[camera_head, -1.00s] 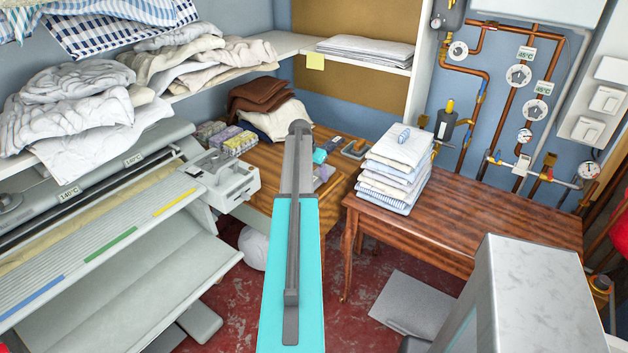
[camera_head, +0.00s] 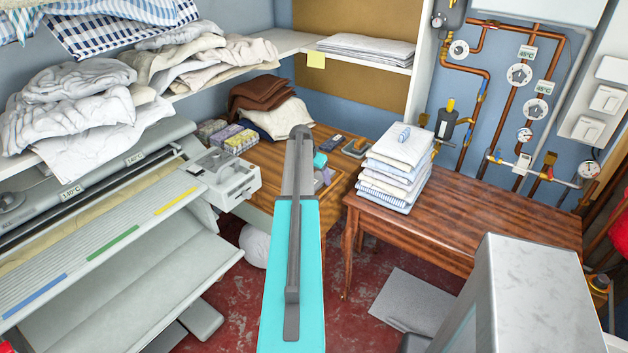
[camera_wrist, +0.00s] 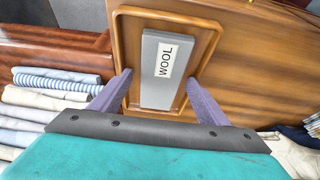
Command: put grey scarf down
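In the wrist view my gripper (camera_wrist: 157,88) has its two purple fingers spread apart. Between and beyond them lies a flat grey piece (camera_wrist: 158,92) with a white "WOOL" label, in a shallow wooden tray (camera_wrist: 213,42). I see no contact between the fingers and the grey piece. I cannot tell whether this piece is the grey scarf; no other scarf is clear. In the head view my gripper (camera_head: 322,170) is mostly hidden behind my grey and teal arm, over the wooden table left of the folded stack.
A stack of folded cloths (camera_head: 397,170) stands on the dark wooden table (camera_head: 480,225), close right of my gripper. Brown cloths (camera_head: 262,92) and a cream cloth (camera_head: 277,120) lie behind. The ironer (camera_head: 110,235) is at left. The dark table's right part is clear.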

